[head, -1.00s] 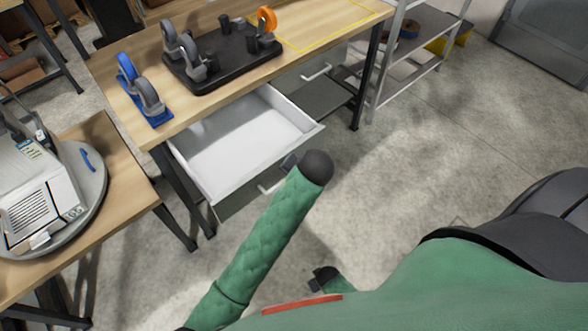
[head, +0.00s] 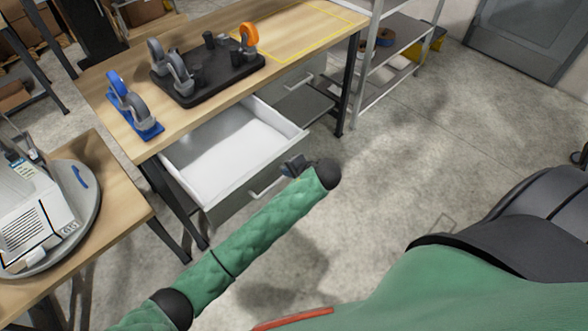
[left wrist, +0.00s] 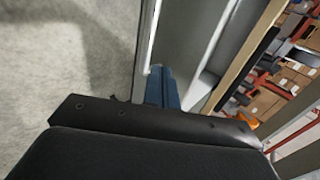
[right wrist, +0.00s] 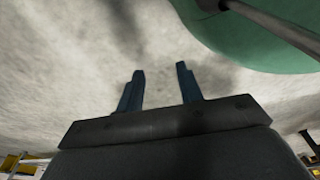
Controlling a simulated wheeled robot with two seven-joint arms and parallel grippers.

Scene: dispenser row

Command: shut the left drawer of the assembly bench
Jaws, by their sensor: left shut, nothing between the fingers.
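The left drawer (head: 238,188) of the assembly bench (head: 205,30) stands open, with a white empty inside and a grey front. Its bar handle (head: 266,188) is on the front panel. My left gripper (head: 294,166) is at the right part of the drawer front, beside the handle. In the left wrist view its fingers (left wrist: 163,84) are together and empty, close to a grey panel. I cannot tell whether they touch it. My right gripper (right wrist: 160,75) is open and empty above the floor in the right wrist view; the head view does not show it.
A black tray with casters (head: 205,78) and a blue caster piece (head: 135,110) stand on the bench top. A second drawer (head: 297,84) is to the right. A side table (head: 108,190) with a white machine (head: 30,215) is at left.

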